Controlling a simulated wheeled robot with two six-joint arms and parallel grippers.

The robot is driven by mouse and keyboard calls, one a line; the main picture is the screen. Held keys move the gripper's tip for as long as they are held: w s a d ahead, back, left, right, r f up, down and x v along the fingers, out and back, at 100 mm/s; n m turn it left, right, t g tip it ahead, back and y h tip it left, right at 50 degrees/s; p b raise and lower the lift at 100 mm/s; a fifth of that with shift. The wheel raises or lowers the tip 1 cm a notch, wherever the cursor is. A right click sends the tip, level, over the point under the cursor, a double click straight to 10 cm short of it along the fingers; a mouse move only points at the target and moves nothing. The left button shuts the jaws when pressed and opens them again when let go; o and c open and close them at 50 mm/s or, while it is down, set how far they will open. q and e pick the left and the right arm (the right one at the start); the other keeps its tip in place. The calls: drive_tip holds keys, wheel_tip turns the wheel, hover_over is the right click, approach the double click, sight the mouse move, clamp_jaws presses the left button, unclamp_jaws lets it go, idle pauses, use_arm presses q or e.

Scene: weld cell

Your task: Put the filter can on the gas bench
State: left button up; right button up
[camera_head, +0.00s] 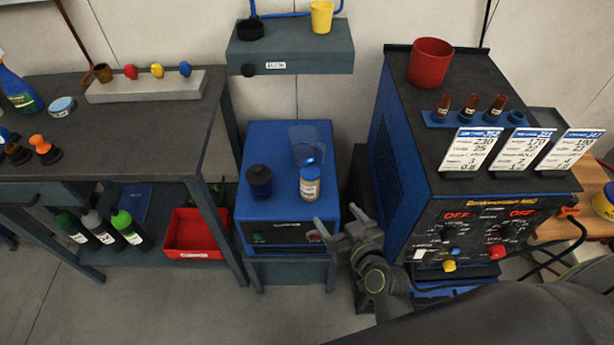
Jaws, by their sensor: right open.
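On top of the blue cabinet (262,137) stand a dark blue can with a black top (259,182), a white-labelled bottle with an orange-brown cap (310,184) and a clear bluish cup (305,146). The dark can looks most like the filter can; I cannot read a label on it. The dark bench (140,135) at the left may be the gas bench; its name does not show. My right gripper (336,222) is open and empty, near the front right corner of the blue cabinet, right of and nearer than the can. My left gripper is not in view.
The left bench holds a light block with coloured knobs (150,88), a round tin (62,107) and a spray bottle (20,92); its front middle is clear. Below are bottles and a red bin (196,234). A wall shelf (290,50) hangs behind; a welding machine (455,180) stands right.

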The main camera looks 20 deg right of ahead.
sight(314, 184)
drive_tip(key=x, duration=1.2)
drive_tip(key=shift+w+f, duration=0.1)
drive_tip(key=shift+b+x, duration=0.45)
drive_tip(key=shift+x, duration=2.15)
drive_tip(key=shift+d+r, duration=0.1)
drive_tip(key=shift+r, duration=0.1)
drive_tip(key=c, duration=1.1)
